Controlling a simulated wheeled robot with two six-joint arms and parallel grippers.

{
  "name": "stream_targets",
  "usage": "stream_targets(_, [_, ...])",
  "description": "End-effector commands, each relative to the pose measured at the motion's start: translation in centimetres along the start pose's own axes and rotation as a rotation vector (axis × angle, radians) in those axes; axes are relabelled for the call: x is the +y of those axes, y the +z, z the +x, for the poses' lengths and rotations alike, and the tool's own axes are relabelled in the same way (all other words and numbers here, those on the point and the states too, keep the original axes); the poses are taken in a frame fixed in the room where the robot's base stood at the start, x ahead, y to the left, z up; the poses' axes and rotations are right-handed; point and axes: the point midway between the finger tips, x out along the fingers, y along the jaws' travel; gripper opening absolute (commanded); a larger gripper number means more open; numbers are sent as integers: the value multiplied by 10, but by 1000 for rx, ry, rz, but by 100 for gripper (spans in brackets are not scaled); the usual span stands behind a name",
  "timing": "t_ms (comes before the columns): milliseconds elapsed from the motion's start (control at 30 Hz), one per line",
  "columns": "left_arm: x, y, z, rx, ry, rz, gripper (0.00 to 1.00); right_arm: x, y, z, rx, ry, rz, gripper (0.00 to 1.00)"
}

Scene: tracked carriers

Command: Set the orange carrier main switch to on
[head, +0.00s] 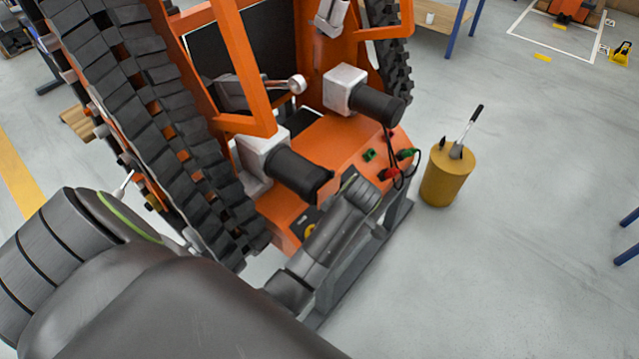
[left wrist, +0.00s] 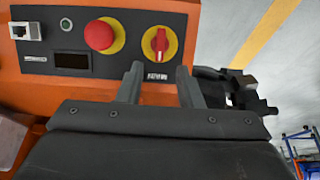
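The orange carrier (head: 330,150) stands in the middle of the head view. Its main switch (left wrist: 160,42) is a red rotary knob on a yellow disc, at the right of a dark panel (left wrist: 78,62) in the left wrist view. The knob's grip stands roughly upright in the picture. My left gripper (left wrist: 160,84) is open and empty. Its two fingers point toward the panel, one on each side below the switch, apart from the knob. My right gripper is not in view.
A red emergency stop button (left wrist: 99,35) on a yellow disc sits left of the switch.

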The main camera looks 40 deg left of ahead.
Motion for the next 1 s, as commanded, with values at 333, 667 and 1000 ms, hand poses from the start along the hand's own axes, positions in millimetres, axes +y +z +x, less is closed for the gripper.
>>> stream_targets(333, [0,0,65,1,-1,1,33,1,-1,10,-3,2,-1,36])
stream_targets(667, [0,0,78,-1,0,0,33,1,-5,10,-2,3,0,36])
stream_targets(1000, [0,0,77,-1,0,0,7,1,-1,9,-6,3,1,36])
